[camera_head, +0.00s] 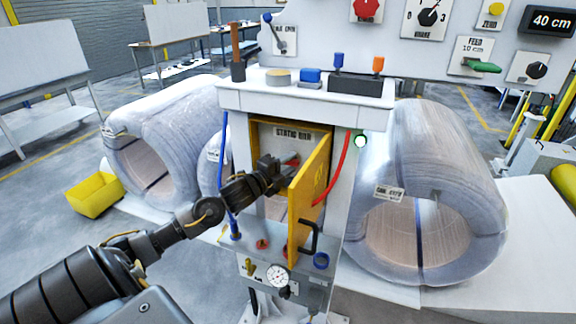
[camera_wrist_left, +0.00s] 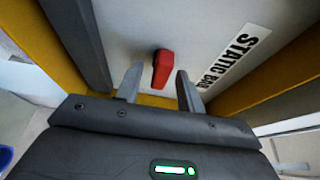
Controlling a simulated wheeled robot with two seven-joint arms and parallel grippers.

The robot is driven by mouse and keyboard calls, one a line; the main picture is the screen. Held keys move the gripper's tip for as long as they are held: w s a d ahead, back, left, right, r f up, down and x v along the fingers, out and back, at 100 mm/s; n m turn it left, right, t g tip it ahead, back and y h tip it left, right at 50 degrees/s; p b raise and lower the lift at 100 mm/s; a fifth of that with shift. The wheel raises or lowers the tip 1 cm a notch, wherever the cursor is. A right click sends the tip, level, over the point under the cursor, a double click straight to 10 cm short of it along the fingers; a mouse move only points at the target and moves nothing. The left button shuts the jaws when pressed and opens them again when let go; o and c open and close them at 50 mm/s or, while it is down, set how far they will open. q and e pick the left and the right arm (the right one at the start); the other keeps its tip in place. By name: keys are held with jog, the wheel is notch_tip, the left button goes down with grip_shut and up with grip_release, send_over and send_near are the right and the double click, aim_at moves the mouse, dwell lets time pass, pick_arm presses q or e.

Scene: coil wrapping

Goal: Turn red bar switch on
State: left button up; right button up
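The red bar switch (camera_wrist_left: 162,68) is a small red lever on the grey back panel of a yellow-framed box, beside a label that reads STATIC BAR (camera_wrist_left: 232,58). In the left wrist view my left gripper (camera_wrist_left: 158,85) is open, with one finger on each side of the red lever and a visible gap to each. My right gripper is not in view.
The box's yellow door (camera_head: 310,190) stands open just right of my left gripper. A red cable (camera_head: 341,165) and a blue cable (camera_head: 225,160) hang at the sides. A black handle (camera_head: 312,236) and gauge (camera_head: 278,275) sit below. Large wrapped coils (camera_head: 425,150) stand on both sides.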

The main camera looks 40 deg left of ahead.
pick_arm(q)
jog(key=s+b, duration=0.3)
jog(key=s, duration=0.8)
jog(key=shift+a, duration=0.35)
jog(key=shift+w, duration=0.1)
